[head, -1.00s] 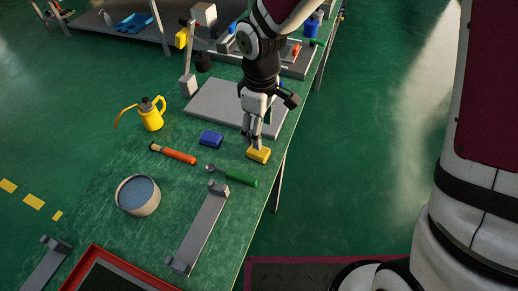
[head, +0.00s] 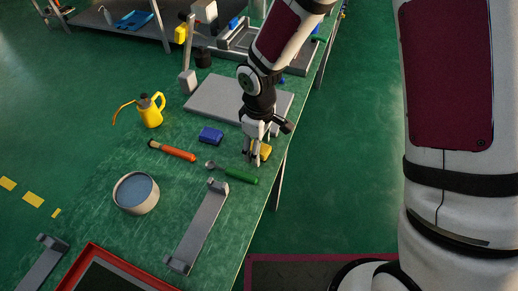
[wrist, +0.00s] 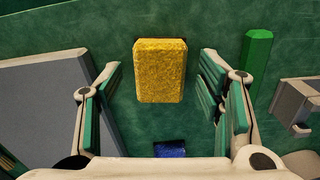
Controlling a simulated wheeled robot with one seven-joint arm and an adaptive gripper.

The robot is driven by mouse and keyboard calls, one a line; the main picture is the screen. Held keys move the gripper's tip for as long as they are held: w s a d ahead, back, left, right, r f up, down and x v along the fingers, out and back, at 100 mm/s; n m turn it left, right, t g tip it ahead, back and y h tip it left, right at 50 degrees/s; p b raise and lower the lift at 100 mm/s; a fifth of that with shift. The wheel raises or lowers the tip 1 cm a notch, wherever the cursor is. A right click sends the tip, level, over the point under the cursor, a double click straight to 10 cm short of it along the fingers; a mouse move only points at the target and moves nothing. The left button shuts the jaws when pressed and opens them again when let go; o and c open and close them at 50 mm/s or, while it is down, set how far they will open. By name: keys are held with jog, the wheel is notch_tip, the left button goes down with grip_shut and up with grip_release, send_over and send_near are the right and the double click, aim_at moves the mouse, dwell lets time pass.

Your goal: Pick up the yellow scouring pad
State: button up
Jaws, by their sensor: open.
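The yellow scouring pad (head: 265,152) lies on the green bench near its right edge. In the head view it is partly hidden behind my gripper (head: 255,160), which points down right beside it. In the wrist view the whole pad (wrist: 161,71) shows as a yellow block, centred ahead of the gap between the two fingers. My gripper (wrist: 164,90) is open and empty, with one finger on each side of the pad's line and bare bench showing between each finger and the pad.
A blue pad (head: 211,135) lies left of the gripper. A green-handled tool (head: 240,177) and an orange-handled tool (head: 172,150) lie nearby. A grey plate (head: 215,103) is behind, a grey bracket (head: 200,225) in front. A yellow can (head: 150,112) and a bowl (head: 135,193) stand left.

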jog(key=c, duration=0.9)
jog(key=shift+c, duration=0.2)
jog(key=shift+r, duration=0.15)
jog(key=shift+r, duration=0.6)
notch_tip(320, 180, up, 2)
jog(key=shift+r, duration=0.2)
jog(key=s+d+r, duration=0.1)
jog(key=s+d, duration=0.1)
jog(key=s, duration=1.3)
jog(key=shift+s+d, duration=0.3)
jog(key=shift+s, duration=0.1)
jog(key=shift+c, duration=0.9)
